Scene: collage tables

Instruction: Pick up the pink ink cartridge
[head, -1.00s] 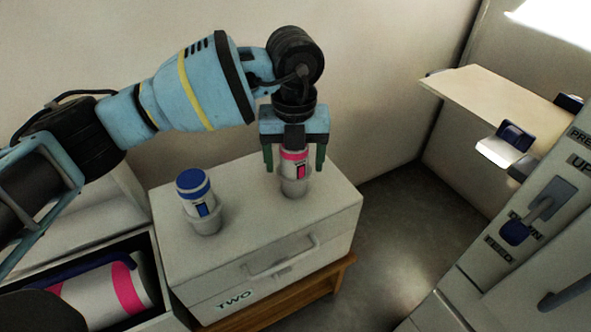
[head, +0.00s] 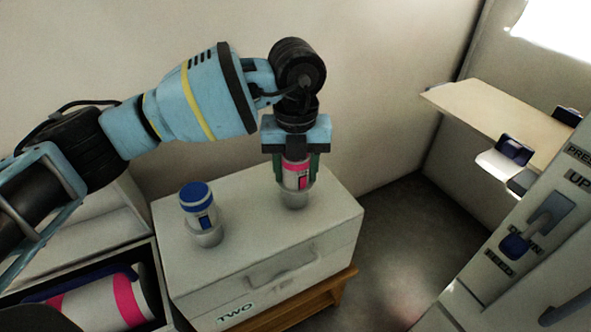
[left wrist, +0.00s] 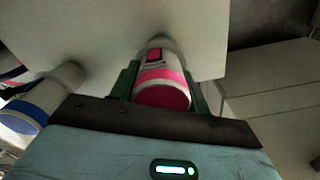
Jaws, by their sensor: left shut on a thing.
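The pink ink cartridge (head: 296,177), white with pink bands, stands upright in a round grey holder (head: 295,199) on top of the drawer box marked TWO. My left gripper (head: 297,172) comes down over it from above, with its green fingers shut on the cartridge's sides. The left wrist view shows the pink end of the cartridge (left wrist: 162,94) between the two fingers (left wrist: 163,88). The cartridge's lower end is hidden in the holder. My right gripper is not in view.
A blue-capped cartridge (head: 196,200) stands in another holder on the same box (head: 185,262), to the left. A larger pink-banded cylinder (head: 98,305) lies in an open drawer at lower left. A tan board (head: 490,112) and a panel with levers (head: 553,235) are at right.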

